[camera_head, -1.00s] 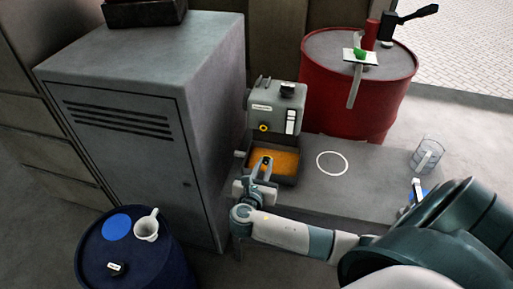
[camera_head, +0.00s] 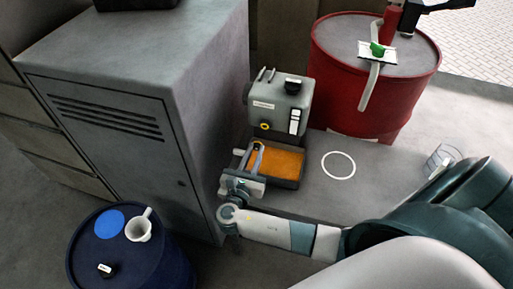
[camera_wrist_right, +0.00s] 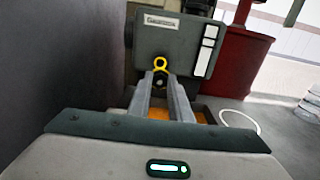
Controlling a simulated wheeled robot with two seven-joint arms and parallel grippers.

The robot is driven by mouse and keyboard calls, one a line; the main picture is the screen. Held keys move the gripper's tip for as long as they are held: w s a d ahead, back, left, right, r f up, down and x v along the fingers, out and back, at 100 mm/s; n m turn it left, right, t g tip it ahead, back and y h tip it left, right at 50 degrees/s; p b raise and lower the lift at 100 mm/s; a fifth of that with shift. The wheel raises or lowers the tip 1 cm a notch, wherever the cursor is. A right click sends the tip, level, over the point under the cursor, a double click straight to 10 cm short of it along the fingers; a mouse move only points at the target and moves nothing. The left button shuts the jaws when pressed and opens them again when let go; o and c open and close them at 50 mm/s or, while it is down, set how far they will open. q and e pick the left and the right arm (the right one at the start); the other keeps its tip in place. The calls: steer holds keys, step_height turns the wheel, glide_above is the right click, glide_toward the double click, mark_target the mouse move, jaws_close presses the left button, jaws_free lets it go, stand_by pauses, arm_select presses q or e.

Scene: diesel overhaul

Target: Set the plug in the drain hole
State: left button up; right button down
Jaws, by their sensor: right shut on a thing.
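The grey engine block (camera_head: 278,100) stands at the back of the bench. A yellow ring (camera_head: 264,126) low on its front face marks what looks like the drain hole; the ring also shows in the wrist view (camera_wrist_right: 161,64). My right gripper (camera_head: 257,150) is just in front of and below the ring, over the orange-filled pan. In the wrist view, its fingers (camera_wrist_right: 160,82) are shut on a small dark piece, likely the plug (camera_wrist_right: 160,79). The piece appears just below the ring; I cannot tell whether it touches the block. My left gripper is out of view.
The dark pan (camera_head: 300,169) with orange contents sits before the block. A white circle (camera_head: 338,165) marks bare bench (camera_head: 325,200) to the right. A tall grey cabinet (camera_head: 120,90) stands close at left. A red drum (camera_head: 345,85) stands behind right; a blue drum (camera_head: 135,262) stands front left.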

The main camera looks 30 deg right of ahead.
mark_target(258, 144)
steer(key=shift+s+a+r, duration=0.15)
steer(key=shift+a, duration=0.05)
steer(key=shift+d, duration=0.15)
steer(key=shift+b+x, duration=0.65)
steer(key=shift+x, duration=0.5)
steer(key=b+x, duration=0.1)
steer(key=x, duration=0.2)
steer(key=shift+w+d, duration=0.1)
steer(key=shift+w, duration=0.15)
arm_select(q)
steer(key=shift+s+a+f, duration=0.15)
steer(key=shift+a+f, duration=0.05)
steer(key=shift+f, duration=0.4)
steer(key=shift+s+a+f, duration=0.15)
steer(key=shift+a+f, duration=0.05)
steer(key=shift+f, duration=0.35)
arm_select(e)
steer(key=shift+w+d, duration=0.4)
steer(key=shift+d, duration=0.05)
arm_select(q)
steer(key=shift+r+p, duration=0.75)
steer(key=shift+p, duration=0.05)
arm_select(e)
steer(key=shift+r, duration=0.1)
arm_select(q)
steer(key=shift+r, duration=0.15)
arm_select(e)
steer(key=shift+w+d, duration=0.25)
steer(key=shift+d, duration=0.05)
